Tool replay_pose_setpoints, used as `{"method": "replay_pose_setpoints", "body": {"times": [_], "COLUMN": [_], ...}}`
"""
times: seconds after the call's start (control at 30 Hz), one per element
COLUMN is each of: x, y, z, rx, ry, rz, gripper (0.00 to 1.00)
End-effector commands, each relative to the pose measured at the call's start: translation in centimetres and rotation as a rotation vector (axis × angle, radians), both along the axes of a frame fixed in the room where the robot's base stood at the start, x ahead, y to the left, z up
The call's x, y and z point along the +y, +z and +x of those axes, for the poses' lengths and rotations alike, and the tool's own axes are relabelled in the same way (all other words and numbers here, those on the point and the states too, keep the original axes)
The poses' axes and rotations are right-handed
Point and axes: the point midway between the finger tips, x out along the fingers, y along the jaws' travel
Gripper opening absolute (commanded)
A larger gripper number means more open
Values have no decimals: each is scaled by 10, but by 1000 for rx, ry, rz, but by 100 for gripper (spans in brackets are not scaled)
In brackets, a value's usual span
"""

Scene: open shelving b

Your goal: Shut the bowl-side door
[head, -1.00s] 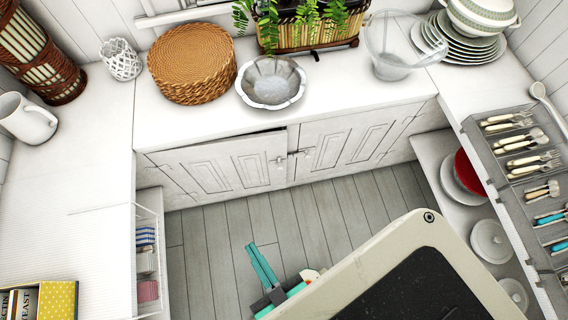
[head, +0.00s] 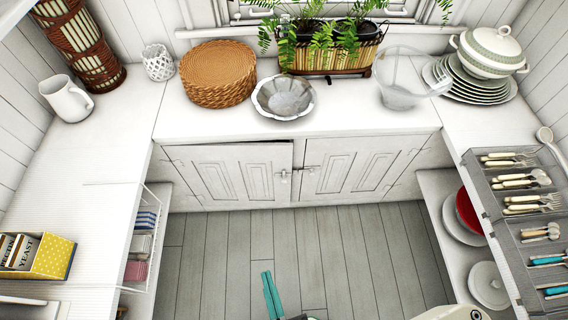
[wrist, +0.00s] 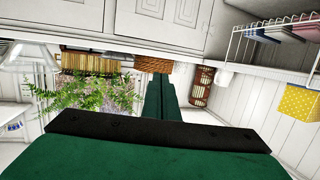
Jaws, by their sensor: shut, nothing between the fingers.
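The low cabinet has two white panelled doors under the counter. The left door (head: 236,178) stands slightly proud, with a dark gap along its top edge, so it looks a little ajar. The right door (head: 352,166) looks flush. A latch (head: 284,176) sits where they meet. A scalloped metal bowl (head: 284,98) is on the counter above the left door's inner end. My gripper (head: 267,280) is shut and empty, in front of the cabinet and apart from the doors. In the wrist view its green fingers (wrist: 160,90) are together, with a panelled door (wrist: 182,12) at the top.
A clear glass bowl (head: 402,82), wicker basket (head: 218,74) and planter (head: 335,58) stand on the counter. A wire rack (head: 146,236) hangs at the left, and open shelves with a cutlery tray (head: 518,205) are at the right. The floor (head: 238,250) before the doors is clear.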

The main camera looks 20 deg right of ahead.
Motion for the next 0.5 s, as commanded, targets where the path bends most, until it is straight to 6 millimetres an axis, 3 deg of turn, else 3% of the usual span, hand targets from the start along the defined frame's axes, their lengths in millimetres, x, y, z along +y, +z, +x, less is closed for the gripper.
{"method": "replay_pose_setpoints", "body": {"times": [0.2,0.5], "x": [-20,-57], "y": [-64,-132], "z": [54,149], "rx": [-60,-131], "ry": [-44,-131], "rz": [-13,-26], "gripper": [0,0]}}
